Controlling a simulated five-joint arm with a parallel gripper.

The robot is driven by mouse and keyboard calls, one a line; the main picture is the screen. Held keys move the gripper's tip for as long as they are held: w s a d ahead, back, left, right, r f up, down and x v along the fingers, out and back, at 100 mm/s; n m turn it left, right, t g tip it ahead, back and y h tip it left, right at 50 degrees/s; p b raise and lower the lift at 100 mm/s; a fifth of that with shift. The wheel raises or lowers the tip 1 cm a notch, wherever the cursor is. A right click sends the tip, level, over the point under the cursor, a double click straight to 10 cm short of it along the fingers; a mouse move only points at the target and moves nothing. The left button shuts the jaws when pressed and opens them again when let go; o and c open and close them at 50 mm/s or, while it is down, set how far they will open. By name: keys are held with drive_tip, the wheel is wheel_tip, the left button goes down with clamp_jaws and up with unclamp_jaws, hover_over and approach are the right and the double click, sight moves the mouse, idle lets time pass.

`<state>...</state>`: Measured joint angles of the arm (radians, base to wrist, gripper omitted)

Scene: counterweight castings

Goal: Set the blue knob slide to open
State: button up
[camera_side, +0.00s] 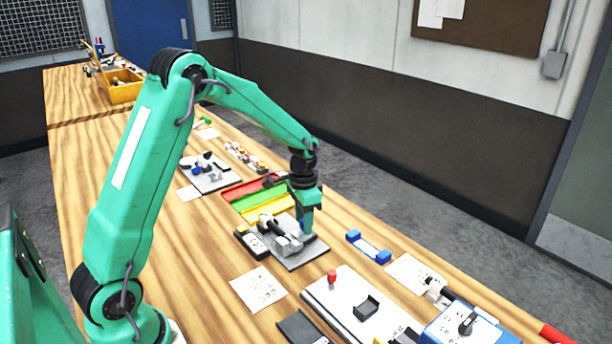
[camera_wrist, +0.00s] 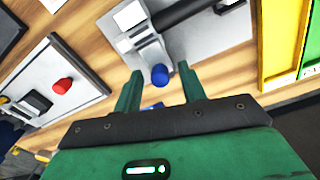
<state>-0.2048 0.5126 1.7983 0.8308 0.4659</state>
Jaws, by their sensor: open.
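The blue knob (camera_wrist: 160,75) shows in the wrist view at the end of a pale grey slide block (camera_wrist: 150,52). The slide sits on a grey plate (camera_wrist: 190,45), which also shows in the side view (camera_side: 291,258). My gripper (camera_wrist: 160,68) is open, with one green finger on each side of the knob in the picture. I cannot tell whether the fingers touch it. In the side view my gripper (camera_side: 306,222) points down over the plate's far right part, and I cannot make out the knob there. Any open or closed marking is not readable.
Yellow, green and red trays (camera_side: 265,208) lie just behind the plate. A white board with a red knob (camera_side: 332,275) is in front. A blue-ended holder (camera_side: 368,247) lies to the right. A paper sheet (camera_side: 258,289) lies on bare wood at front left.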

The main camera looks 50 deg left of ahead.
clamp_jaws()
drive_tip(key=shift+w, duration=1.2)
unclamp_jaws()
drive_tip(key=shift+r, duration=0.1)
wheel_tip(320, 180, up, 8)
drive_tip(key=shift+f, duration=0.2)
